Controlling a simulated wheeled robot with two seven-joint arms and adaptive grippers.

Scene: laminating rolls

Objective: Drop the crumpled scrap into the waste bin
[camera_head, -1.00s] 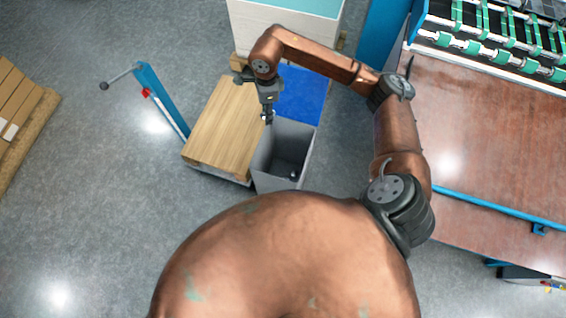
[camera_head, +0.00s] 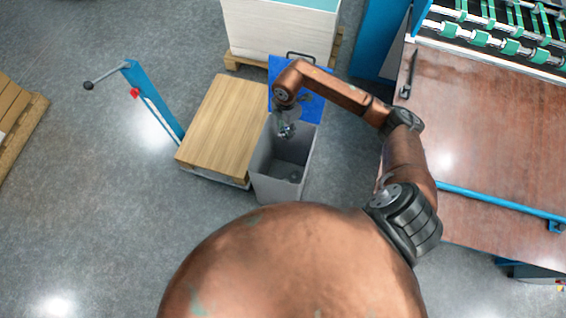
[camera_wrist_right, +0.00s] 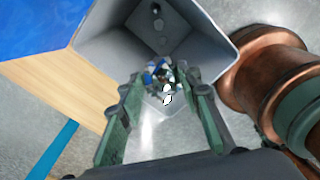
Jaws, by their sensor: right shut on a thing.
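My right gripper (camera_head: 286,131) is shut on the crumpled scrap, over the far part of the waste bin's opening in the head view. The scrap (camera_wrist_right: 160,74) is a small blue, white and dark crumple between the fingertips in the right wrist view. The right gripper also shows there (camera_wrist_right: 165,92), with a finger on each side of the scrap. The grey waste bin (camera_head: 276,188) is open and upright. Its pale inner wall shows in the wrist view (camera_wrist_right: 205,42), with a few small things deep inside. My left gripper is not in view.
A wooden-topped pallet truck (camera_head: 222,120) with a blue handle post stands left of the bin. A blue panel (camera_head: 314,108) lies just behind the bin. A white stack (camera_head: 280,30) sits on a pallet farther back. A brown table (camera_head: 490,140) stands on the right.

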